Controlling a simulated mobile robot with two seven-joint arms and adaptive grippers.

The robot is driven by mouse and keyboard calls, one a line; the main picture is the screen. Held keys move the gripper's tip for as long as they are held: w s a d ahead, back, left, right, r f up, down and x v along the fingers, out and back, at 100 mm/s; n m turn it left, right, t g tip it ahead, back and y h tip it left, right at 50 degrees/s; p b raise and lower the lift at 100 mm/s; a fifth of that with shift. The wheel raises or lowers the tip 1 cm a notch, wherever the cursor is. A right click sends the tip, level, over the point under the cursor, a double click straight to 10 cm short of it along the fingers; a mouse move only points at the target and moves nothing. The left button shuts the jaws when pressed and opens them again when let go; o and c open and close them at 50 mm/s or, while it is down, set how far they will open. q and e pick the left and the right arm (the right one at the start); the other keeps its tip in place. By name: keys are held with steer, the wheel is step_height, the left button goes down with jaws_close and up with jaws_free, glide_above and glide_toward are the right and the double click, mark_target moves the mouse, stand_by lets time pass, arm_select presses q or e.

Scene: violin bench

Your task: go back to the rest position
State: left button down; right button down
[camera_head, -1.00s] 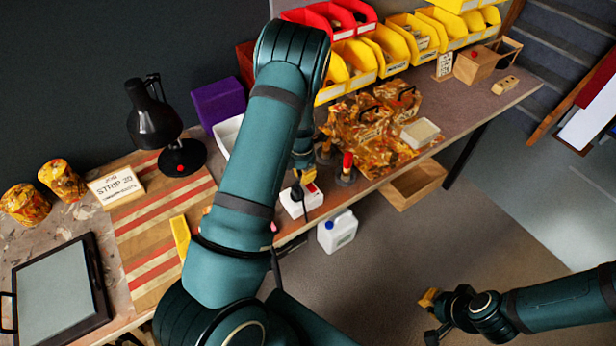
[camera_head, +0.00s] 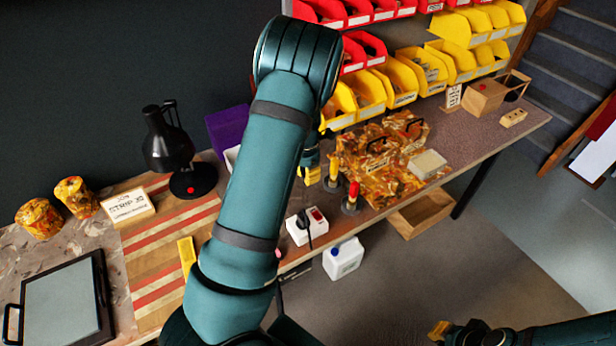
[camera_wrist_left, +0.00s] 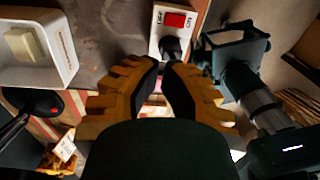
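My left arm rises in front of the bench in the head view and bends down behind itself. My left gripper (camera_head: 311,172) hangs above the bench, partly hidden by the arm. In the left wrist view its yellow fingers (camera_wrist_left: 162,68) stand apart with a gap and nothing between them. Beyond the tips is a white switch box (camera_wrist_left: 178,18) with a red rocker and a black plug. My right gripper (camera_head: 438,330) is low at the bottom right of the head view, over the floor, with only a yellow tip showing; its opening cannot be told.
Yellow bins (camera_head: 401,78) stand at the back. A white jug (camera_head: 343,258) is below the front edge. The floor at right is open.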

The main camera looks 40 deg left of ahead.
stand_by(0.3)
arm_select(q)
steer(key=s+d+f+m, duration=0.1)
steer(key=f+m, duration=0.1)
steer(key=s+d+f+m+b, duration=0.1)
steer(key=d+f+m, duration=0.1)
steer(key=f, duration=0.1)
steer(key=s+d+f+m+b, duration=0.1)
steer(key=d+f+m, duration=0.1)
steer(key=f, duration=0.1)
steer(key=shift+s+d+m, duration=0.1)
steer(key=shift+d+m, duration=0.1)
steer(key=shift+m, duration=0.1)
steer(key=s+d+f+m+h+b, duration=0.1)
steer(key=s+d+f+m, duration=0.2)
steer(key=d+m, duration=0.4)
steer(key=s+d+f+m+t+h+b, duration=0.1)
steer(key=s+d+f+m+b, duration=0.1)
steer(key=s+d+m, duration=0.3)
steer(key=s+d+f+m+t+h+b, duration=0.1)
steer(key=s+d+f+m, duration=0.3)
steer(key=d+m, duration=0.6)
steer(key=shift+d+m+b, duration=0.2)
steer(key=shift+m+b, duration=0.3)
